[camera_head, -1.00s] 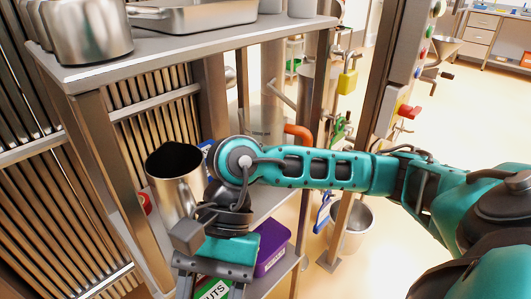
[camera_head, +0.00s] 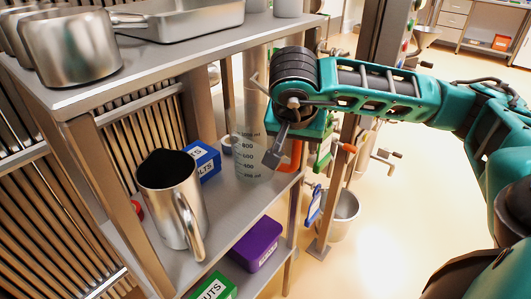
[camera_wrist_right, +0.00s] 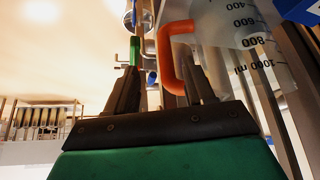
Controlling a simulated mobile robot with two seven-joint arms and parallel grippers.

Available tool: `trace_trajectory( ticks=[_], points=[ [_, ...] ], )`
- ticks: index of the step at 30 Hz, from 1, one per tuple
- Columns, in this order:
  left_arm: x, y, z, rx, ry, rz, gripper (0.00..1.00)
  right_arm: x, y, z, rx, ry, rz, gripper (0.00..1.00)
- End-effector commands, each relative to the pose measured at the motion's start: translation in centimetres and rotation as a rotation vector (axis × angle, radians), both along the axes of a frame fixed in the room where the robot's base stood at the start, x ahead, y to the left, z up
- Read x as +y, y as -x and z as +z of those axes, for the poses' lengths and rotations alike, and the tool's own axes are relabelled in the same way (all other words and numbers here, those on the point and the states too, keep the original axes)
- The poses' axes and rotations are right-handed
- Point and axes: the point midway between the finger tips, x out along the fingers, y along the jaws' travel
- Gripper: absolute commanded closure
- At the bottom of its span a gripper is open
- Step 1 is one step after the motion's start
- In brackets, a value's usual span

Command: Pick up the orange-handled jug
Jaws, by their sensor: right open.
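The orange-handled jug (camera_head: 247,157) is a clear measuring jug with volume marks. It stands upright on the middle shelf near its right end. Its orange handle (camera_head: 296,156) faces right and is partly covered by my right gripper (camera_head: 280,150), which is at the jug's handle side. In the right wrist view the gripper (camera_wrist_right: 160,88) is open. The orange handle (camera_wrist_right: 168,58) shows between its two fingers, with the jug body (camera_wrist_right: 238,25) to the right. I cannot tell whether the fingers touch the handle. My left gripper is not in view.
A steel jug (camera_head: 170,205) stands on the same shelf at left, with a blue box (camera_head: 204,160) behind it. A purple box (camera_head: 256,245) and a green box (camera_head: 214,289) are lower down. The upper shelf (camera_head: 190,55) holds pots. A bucket (camera_head: 343,206) hangs at right.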

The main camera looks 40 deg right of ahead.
Motion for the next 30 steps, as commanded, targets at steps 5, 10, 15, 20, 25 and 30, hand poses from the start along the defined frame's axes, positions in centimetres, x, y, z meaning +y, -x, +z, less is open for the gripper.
trace_trajectory(
  ticks=[5,10,15,20,25,30],
  points=[
    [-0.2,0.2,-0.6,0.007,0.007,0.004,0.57,-0.8,-0.7,-2.0,0.001,0.000,0.001,0.47],
    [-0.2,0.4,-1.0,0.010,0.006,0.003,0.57,-1.2,-1.3,-3.1,0.001,-0.003,-0.001,0.47],
    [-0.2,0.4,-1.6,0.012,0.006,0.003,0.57,-2.1,-2.4,-5.4,0.004,-0.002,-0.001,0.47],
    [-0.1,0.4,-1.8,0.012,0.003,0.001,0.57,-2.7,-2.9,-6.5,0.001,-0.003,0.001,0.47],
    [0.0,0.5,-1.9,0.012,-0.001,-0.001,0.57,-2.7,-2.9,-6.6,0.000,-0.002,0.002,0.47],
    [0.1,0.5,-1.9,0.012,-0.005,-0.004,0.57,-2.7,-2.9,-6.6,0.001,-0.003,0.002,0.57]
  ],
)
